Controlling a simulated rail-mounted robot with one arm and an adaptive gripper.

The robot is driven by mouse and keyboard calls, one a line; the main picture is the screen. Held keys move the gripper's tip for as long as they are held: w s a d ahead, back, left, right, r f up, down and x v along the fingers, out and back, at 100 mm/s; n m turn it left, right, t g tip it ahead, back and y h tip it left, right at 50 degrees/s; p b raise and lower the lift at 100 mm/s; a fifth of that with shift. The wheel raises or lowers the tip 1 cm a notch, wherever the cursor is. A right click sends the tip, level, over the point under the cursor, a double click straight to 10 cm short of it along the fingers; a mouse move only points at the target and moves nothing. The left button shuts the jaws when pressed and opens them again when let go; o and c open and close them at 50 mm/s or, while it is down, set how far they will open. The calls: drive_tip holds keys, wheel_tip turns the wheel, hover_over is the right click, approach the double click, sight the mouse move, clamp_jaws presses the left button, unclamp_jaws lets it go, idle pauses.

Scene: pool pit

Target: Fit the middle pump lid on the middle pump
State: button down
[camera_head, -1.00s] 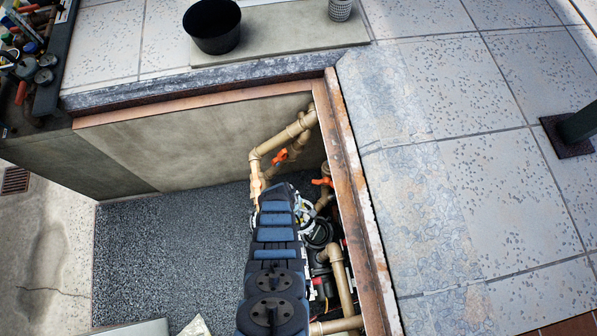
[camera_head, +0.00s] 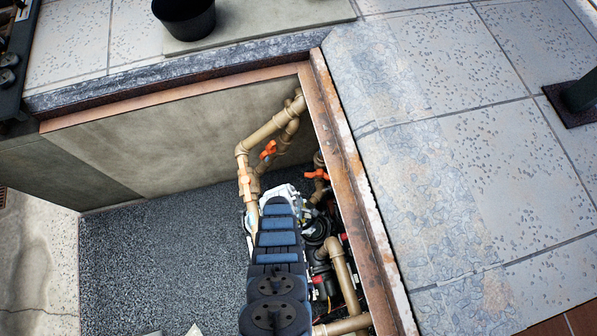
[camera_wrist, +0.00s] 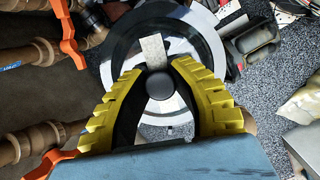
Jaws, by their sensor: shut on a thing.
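In the wrist view my gripper (camera_wrist: 158,68), with yellow ridged fingers, is shut on the dark round knob of a disc-shaped lid (camera_wrist: 117,58). The lid has a wide black ring and a paler, see-through-looking middle. It is held over the pit, with dark gravel visible behind it. In the head view my arm hides the gripper and most of the lid. Black pump parts (camera_head: 319,229) stand to the right of my arm, against the pit's right wall. I cannot tell which is the middle pump, and its opening is not clearly seen.
Tan pipes (camera_head: 262,133) with orange valve handles (camera_head: 268,149) run along the pit's far right corner. The rusty pit edge (camera_head: 344,165) stands close to the pumps. The gravel floor (camera_head: 160,262) left of my arm is mostly open. A black pot (camera_head: 185,18) stands above the far edge.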

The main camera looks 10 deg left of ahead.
drive_tip(key=b+x, duration=1.1)
drive_tip(key=w+a+b+x, duration=0.1)
drive_tip(key=b+x, duration=1)
drive_tip(key=a+b+x, duration=0.1)
drive_tip(key=b+x, duration=1.1)
drive_tip(key=shift+w+f, duration=0.2)
drive_tip(key=shift+f, duration=0.05)
drive_tip(key=shift+r, duration=0.25)
drive_tip(key=shift+w+p, duration=0.1)
drive_tip(key=shift+p, duration=0.25)
drive_tip(key=shift+d+f+b, duration=0.1)
drive_tip(key=shift+f+b, duration=0.25)
drive_tip(key=shift+f, duration=0.25)
idle(1.5)
drive_tip(key=c, duration=0.9)
unclamp_jaws()
